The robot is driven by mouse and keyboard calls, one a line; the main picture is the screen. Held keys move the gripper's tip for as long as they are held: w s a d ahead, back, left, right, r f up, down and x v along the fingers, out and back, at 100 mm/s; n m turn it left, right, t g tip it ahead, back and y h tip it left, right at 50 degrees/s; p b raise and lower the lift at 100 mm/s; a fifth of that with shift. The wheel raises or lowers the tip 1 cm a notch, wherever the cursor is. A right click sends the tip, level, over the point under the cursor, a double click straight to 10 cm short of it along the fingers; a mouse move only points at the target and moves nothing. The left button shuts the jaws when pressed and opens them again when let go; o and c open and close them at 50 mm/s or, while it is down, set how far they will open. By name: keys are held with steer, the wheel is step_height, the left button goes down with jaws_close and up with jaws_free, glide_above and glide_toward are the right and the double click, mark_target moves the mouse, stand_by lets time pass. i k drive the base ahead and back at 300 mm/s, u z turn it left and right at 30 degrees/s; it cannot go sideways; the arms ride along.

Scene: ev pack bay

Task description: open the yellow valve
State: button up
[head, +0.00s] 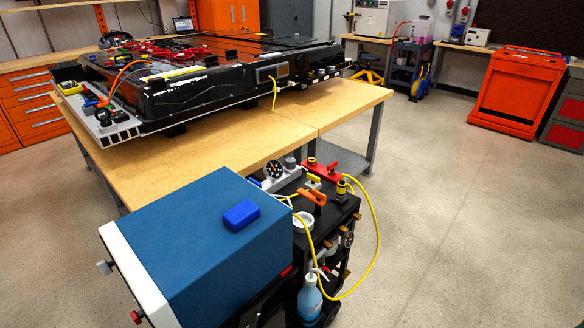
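On the black cart's top, a small yellow handle (314,182) sits between a red fitting block (323,169) and an orange lever (311,196). It looks like the yellow valve, but it is too small here to tell its position. A yellow-ringed fitting (342,188) with a yellow hose (376,225) stands to its right. My gripper is not in view.
A blue box-shaped unit (200,235) with a blue block (241,214) on it fills the near left. A wooden bench (240,145) carrying a large black battery pack (200,95) stands behind the cart. The floor (450,220) to the right is clear.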

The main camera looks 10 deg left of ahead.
mark_target(314, 179)
steer(key=u, duration=0.25)
steer(key=i, duration=1)
